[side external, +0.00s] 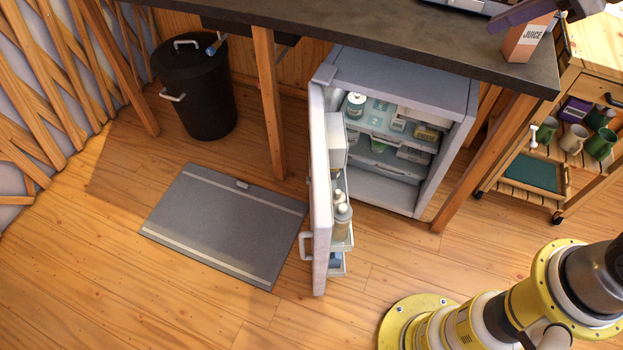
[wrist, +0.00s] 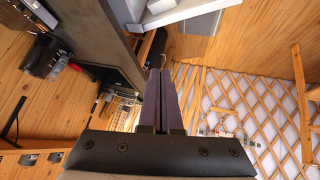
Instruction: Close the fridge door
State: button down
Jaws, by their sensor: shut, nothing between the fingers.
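The white fridge (side external: 455,95) stands under the dark counter in the side view. Its door (side external: 320,215) is swung wide open toward the camera, with the handle (side external: 305,245) on its outer face and bottles in the inner racks. Food shows on the fridge shelves. My gripper (side external: 493,25) is at the top right of the side view, over the counter beside the juice carton and well apart from the door. In the wrist view the dark purple fingers (wrist: 159,72) are together with nothing between them. I cannot tell if they touch the carton.
The counter (side external: 400,40) overhangs the fridge; a juice carton (side external: 527,38) stands on its right end. A wooden post (side external: 475,160) stands right of the fridge. A trolley (side external: 535,175) with mugs is further right. A grey mat (side external: 225,225) lies left of the door, before a black bin (side external: 200,95).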

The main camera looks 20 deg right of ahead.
jog(key=w+a+f+n+g+y, duration=0.2)
jog(key=w+a+f+n, duration=0.3)
jog(key=w+a+f, duration=0.9)
jog(key=n+g, duration=0.2)
jog(key=g, duration=0.2)
send_over(322, 200)
jog(key=w+a, duration=0.2)
jog(key=a, duration=0.1)
notch_tip(322, 200, down, 22)
notch_tip(322, 200, down, 9)
jog(key=shift+d+h, duration=0.35)
jog(key=shift+h, duration=0.05)
jog(key=shift+d, duration=0.1)
